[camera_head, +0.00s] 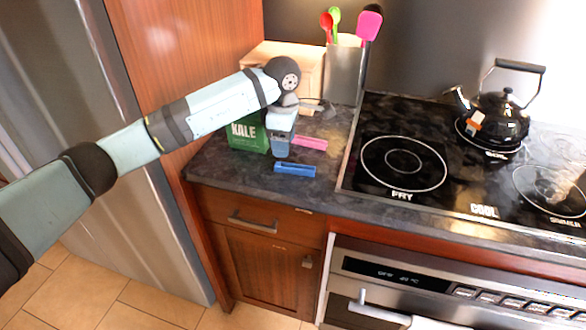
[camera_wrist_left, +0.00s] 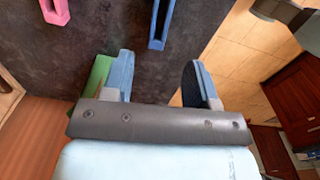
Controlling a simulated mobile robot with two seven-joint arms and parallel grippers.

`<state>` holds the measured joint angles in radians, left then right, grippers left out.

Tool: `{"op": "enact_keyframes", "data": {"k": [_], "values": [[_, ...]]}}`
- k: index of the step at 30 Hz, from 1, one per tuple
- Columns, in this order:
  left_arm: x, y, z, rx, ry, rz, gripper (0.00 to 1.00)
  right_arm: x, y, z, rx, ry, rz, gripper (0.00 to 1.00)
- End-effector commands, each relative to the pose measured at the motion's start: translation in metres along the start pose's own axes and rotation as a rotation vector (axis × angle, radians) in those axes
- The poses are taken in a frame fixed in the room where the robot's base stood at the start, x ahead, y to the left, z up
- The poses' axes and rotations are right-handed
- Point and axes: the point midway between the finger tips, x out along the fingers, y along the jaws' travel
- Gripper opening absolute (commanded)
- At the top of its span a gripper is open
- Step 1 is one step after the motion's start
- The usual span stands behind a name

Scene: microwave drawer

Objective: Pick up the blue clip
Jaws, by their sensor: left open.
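The blue clip (camera_head: 295,169) lies on the dark countertop near its front edge. In the left wrist view the blue clip (camera_wrist_left: 159,24) shows at the top, beyond the fingers and between their lines. My left gripper (camera_head: 281,150) points down just behind and left of the clip in the head view. In the left wrist view the left gripper (camera_wrist_left: 159,78) is open, with nothing between its fingers. My right gripper is in neither view.
A pink clip (camera_head: 309,143) lies behind the blue one. A green kale package (camera_head: 247,135) stands close left of my gripper. A wooden box (camera_head: 285,62) and utensil holder (camera_head: 345,75) stand behind. The cooktop (camera_head: 400,185) with a kettle (camera_head: 497,115) is to the right.

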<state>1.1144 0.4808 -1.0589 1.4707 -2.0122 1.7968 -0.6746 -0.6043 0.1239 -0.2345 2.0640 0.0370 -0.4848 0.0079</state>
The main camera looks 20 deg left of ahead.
Motion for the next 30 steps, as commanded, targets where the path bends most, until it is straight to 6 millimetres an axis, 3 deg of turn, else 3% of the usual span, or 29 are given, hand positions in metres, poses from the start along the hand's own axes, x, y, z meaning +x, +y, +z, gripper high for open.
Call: {"op": "enact_keyframes", "data": {"k": [11,18,26,30], "values": [[0.03,0.001,0.0,0.0,-0.003,-0.003,0.53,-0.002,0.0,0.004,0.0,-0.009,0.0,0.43],[0.066,0.002,0.0,0.0,-0.004,-0.002,0.53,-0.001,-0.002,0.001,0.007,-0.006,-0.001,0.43],[0.07,0.002,-0.001,0.0,-0.003,0.0,0.53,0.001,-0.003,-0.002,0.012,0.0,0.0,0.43],[0.07,0.002,-0.001,0.0,-0.003,0.0,0.21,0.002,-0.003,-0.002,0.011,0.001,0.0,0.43]]}}
